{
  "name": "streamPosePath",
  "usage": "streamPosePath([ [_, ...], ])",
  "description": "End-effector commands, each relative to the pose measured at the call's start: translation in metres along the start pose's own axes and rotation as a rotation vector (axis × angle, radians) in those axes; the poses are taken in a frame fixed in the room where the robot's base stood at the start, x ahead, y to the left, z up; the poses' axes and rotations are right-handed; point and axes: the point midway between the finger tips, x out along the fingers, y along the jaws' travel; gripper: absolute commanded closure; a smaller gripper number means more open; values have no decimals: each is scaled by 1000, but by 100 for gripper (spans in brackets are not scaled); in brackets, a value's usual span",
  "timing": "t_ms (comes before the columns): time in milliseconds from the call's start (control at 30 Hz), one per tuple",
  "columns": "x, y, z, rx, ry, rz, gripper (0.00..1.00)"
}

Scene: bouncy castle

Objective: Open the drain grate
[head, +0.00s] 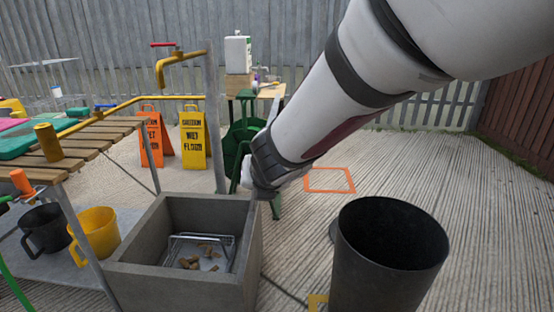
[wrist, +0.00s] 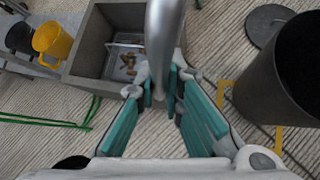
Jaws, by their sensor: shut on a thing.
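A grey concrete basin (head: 180,285) stands at the lower centre-left of the head view; its rim also shows at the upper left of the wrist view (wrist: 88,45). Inside it, a wire-framed metal piece (head: 230,240), which looks like the drain grate, lies with several brown scraps (head: 200,260) on it. It also shows in the wrist view (wrist: 117,44). My gripper (head: 262,190) is beside the basin's far right corner, outside it. In the wrist view, its teal fingers (wrist: 167,96) are shut on a smooth grey metal rod (wrist: 163,40). The rod's far end is out of frame.
A black bin (head: 385,285) stands right of the basin, with open ribbed floor beyond. A slatted table (head: 95,135) is at left, with yellow (head: 98,235) and black (head: 45,225) jugs below. A post (head: 215,130) and yellow tap (head: 180,60) rise behind the basin.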

Motion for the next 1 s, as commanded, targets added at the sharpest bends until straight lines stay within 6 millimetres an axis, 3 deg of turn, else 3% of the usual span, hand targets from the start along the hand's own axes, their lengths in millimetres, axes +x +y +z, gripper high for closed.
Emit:
streamPosePath([
  [67,1,0,-2,2,3,0,100],
  [100,1,0,-2,1,3,0,84],
  [167,1,0,-1,1,3,0,71],
  [633,-4,1,0,1,-1,1,70],
  [1000,-33,1,0,2,0,3,70],
])
